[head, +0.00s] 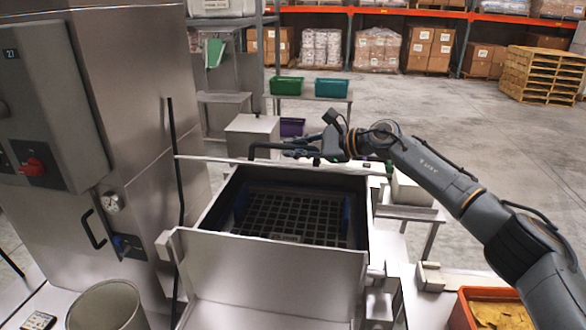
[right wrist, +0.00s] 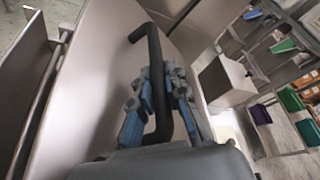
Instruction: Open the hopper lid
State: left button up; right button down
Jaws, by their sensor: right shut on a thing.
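The hopper (head: 365,205) stands open in the middle of the head view, with a dark grid inside. Its pale metal lid (head: 220,160) shows almost edge-on as a thin strip across the back of the opening, raised clear of the grid. A black bar handle (head: 262,147) sits on the lid. My right gripper (head: 306,152) is shut on this handle. In the right wrist view, the fingers (right wrist: 160,100) close around the bent black handle (right wrist: 155,50), beside the broad face of the lid (right wrist: 110,75). My left gripper is in neither view.
A steel cabinet with a control box (head: 45,100) stands close on the left. A grey box (head: 250,135) stands behind the hopper. An orange bin (head: 462,315) with yellow contents is at the lower right. Open floor lies farther back right, before pallets (head: 540,75).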

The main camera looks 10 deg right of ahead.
jog(key=shift+m+g, duration=0.3)
jog(key=shift+m, duration=0.1)
jog(key=shift+w+d+r, duration=0.15)
jog(key=shift+w+r, duration=0.45)
jog(key=shift+r, duration=0.25)
jog(key=shift+w+d+r, duration=0.15)
jog(key=shift+w+r, duration=0.45)
jog(key=shift+r, duration=0.25)
jog(key=c, duration=1.3)
grip_release()
jog(key=shift+c, duration=0.2)
jog(key=shift+s+d, duration=0.15)
jog(key=shift+d, duration=0.15)
jog(key=v, duration=1.1)
jog(key=shift+s, duration=0.2)
jog(key=shift+d+r, duration=0.1)
